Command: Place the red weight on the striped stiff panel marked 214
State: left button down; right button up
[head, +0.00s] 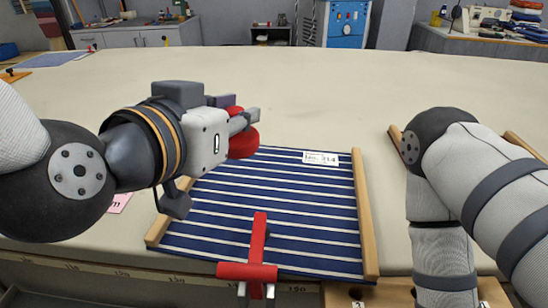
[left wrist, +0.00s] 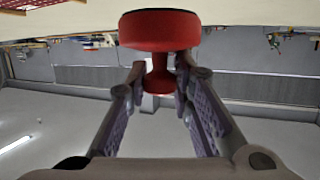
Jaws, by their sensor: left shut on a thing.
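The red weight (head: 243,145) is in my left gripper (head: 246,118), above the far left part of the striped panel. In the left wrist view my left gripper (left wrist: 160,82) is shut on the narrow neck of the red weight (left wrist: 160,30), whose wide round disc lies beyond the fingertips. The stiff panel (head: 275,213) is dark blue with white stripes and lies on the table. Its white label (head: 320,158) at the far right corner appears to read 214. My right arm shows at the right, but its gripper is out of view.
Wooden rails flank the panel; the right rail (head: 363,215) is in clear view. A red T-handled clamp (head: 257,255) stands at its near edge. A pink card (head: 120,203) lies to its left. The cream table (head: 330,85) is clear beyond the panel.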

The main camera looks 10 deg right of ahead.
pick_arm(q)
jog(key=w+f, duration=0.3)
jog(key=w, duration=0.1)
jog(key=w+f, duration=0.3)
jog(key=w, duration=0.1)
jog(key=w+f, duration=0.3)
jog(key=w, duration=0.1)
jog(key=shift+w+a, duration=0.15)
jog(key=shift+w+f, duration=0.15)
jog(key=shift+f, duration=0.75)
jog(key=shift+w+f, duration=0.1)
jog(key=shift+f, duration=0.8)
jog(key=shift+f, duration=0.15)
jog(key=c, duration=1.4)
grip_release()
